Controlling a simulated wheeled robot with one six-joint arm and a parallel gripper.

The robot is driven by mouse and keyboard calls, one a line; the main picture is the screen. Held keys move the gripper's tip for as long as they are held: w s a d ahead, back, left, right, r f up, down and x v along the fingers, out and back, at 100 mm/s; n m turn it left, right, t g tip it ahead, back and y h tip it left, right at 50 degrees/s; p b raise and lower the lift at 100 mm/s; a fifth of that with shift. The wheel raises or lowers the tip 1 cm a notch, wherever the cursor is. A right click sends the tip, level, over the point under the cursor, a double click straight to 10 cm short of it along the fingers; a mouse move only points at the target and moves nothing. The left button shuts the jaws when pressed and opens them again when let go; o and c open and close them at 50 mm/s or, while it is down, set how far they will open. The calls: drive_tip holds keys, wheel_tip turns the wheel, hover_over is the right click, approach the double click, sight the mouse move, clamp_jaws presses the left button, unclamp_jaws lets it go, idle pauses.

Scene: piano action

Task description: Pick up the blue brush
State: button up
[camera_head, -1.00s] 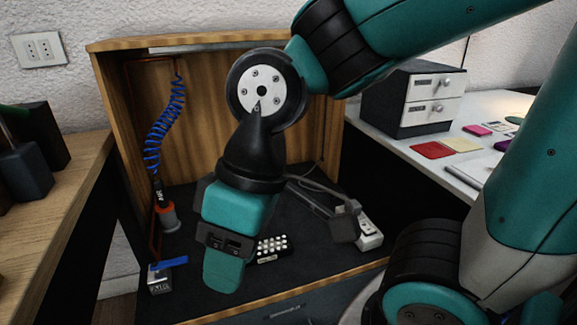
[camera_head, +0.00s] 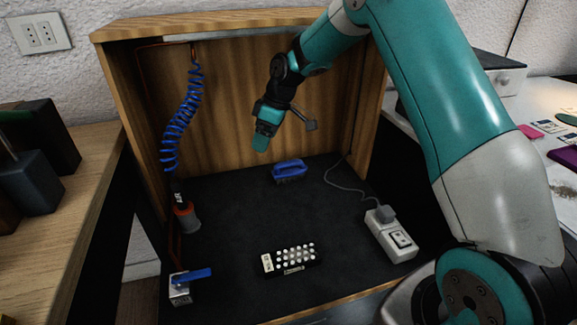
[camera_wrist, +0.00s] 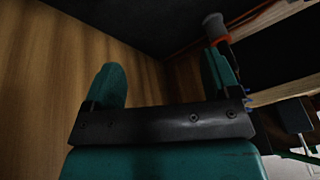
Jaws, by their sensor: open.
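The blue brush (camera_head: 290,170) lies on the dark cabinet floor near the back wall, blue handle up and dark bristles below. My gripper (camera_head: 261,142) is above and a little left of the brush in the head view, not touching it. In the wrist view my gripper (camera_wrist: 163,78) shows two teal fingers spread apart with nothing between them. The brush cannot be made out in the wrist view.
A coiled blue hose (camera_head: 182,120) with an orange-collared nozzle hangs at the left. A valve with a blue lever (camera_head: 190,277) stands at front left. A keypad-like block (camera_head: 289,260) and a power strip (camera_head: 390,236) lie on the floor. The middle floor is clear.

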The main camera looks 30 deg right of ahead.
drive_tip(key=w+d+f+n+p, duration=0.2)
drive_tip(key=w+d+p, duration=0.25)
drive_tip(key=d, duration=0.25)
drive_tip(key=n+y+p, duration=0.1)
drive_tip(key=n+p, duration=0.1)
drive_tip(key=n, duration=0.3)
approach(291, 161)
drive_tip(key=shift+g, duration=0.3)
drive_tip(key=b+x, duration=0.2)
drive_tip(key=b, duration=0.1)
drive_tip(key=b+x, duration=0.2)
drive_tip(key=b, duration=0.2)
drive_tip(key=w+b+x, duration=0.1)
drive_tip(key=b+x, duration=0.1)
drive_tip(key=b, duration=0.1)
drive_tip(key=shift+w+d+f, duration=0.1)
drive_tip(key=shift+d+f, duration=0.15)
drive_tip(key=shift+f, duration=0.05)
drive_tip(key=b+x, duration=0.5)
drive_tip(key=x, duration=0.1)
drive_tip(key=shift+s+a+b, duration=0.3)
drive_tip(key=shift+a+b, duration=0.1)
drive_tip(key=shift+a, duration=0.05)
drive_tip(key=c, duration=1.1)
drive_tip(key=shift+o, duration=0.2)
wheel_tip(291, 161, up, 10)
drive_tip(key=p, duration=0.3)
